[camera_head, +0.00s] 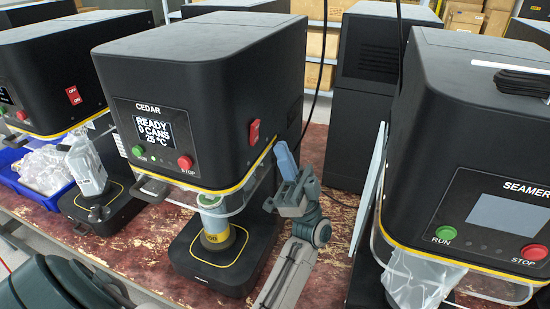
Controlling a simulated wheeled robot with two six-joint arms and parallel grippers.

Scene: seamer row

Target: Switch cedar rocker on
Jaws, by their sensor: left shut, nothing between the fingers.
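The cedar machine (200,90) is a black seamer with CEDAR on its front. Its lit display (153,132) reads READY, 0 CANS, 25 °C. The cedar rocker (254,132) is a red switch on the machine's right side wall, seen at a slant; I cannot tell which end is pressed in. My left gripper (282,148) is shut and empty, its bluish fingers pointing up, a little below and right of the rocker in the picture. A small gap shows between fingertips and rocker. My right gripper is not in view.
Below the display are a green RUN button (138,151) and a red STOP button (185,162). A can (213,213) stands under the cedar head. Another seamer (470,150) stands close on the right, and one on the left has a red OFF/ON rocker (73,95).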

